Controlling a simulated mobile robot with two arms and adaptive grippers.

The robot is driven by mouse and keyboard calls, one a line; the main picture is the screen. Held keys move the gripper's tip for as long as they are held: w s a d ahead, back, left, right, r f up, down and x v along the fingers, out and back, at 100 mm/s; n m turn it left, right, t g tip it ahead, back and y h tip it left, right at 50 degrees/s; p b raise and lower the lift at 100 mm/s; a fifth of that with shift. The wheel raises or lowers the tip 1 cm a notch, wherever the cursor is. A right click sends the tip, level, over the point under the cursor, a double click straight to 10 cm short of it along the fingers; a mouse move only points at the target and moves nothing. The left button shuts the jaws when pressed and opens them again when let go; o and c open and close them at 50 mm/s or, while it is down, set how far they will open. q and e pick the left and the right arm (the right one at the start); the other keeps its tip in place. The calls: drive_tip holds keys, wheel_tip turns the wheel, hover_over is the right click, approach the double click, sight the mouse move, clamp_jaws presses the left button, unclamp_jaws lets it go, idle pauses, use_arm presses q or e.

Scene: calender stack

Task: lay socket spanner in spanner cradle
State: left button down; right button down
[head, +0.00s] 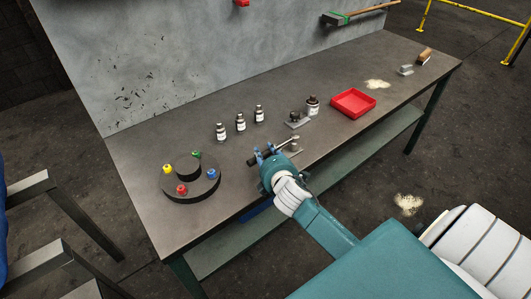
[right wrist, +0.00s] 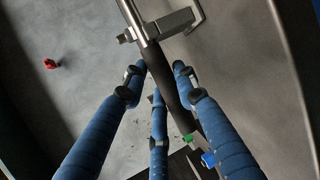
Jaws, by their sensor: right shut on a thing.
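The socket spanner (head: 285,143) has a silver shaft and a dark handle. My right gripper (head: 265,153) is shut on the dark handle, at the front part of the bench top. In the right wrist view, the blue fingers (right wrist: 160,75) close around the black handle (right wrist: 170,90), and the silver shaft (right wrist: 131,16) runs off the top edge. A small grey metal bracket (right wrist: 172,26), probably the spanner cradle, shows beside the shaft. I cannot tell whether they touch. It seems to show small in the head view (head: 296,148). My left gripper is not in view.
On the bench (head: 225,195), a dark curved block (head: 206,190) with coloured knobs stands left.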

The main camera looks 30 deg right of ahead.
drive_tip(key=shift+f, duration=0.25)
drive_tip(key=c, duration=0.9)
unclamp_jaws()
drive_tip(key=shift+s+a+r, duration=0.1)
drive_tip(key=shift+s+r, duration=0.1)
drive_tip(key=shift+s, duration=0.15)
drive_tip(key=shift+p+v, duration=1.55)
drive_tip(key=shift+v, duration=0.8)
drive_tip(key=shift+p+v, duration=0.55)
drive_tip(key=shift+v, duration=0.6)
drive_tip(key=shift+s, duration=0.1)
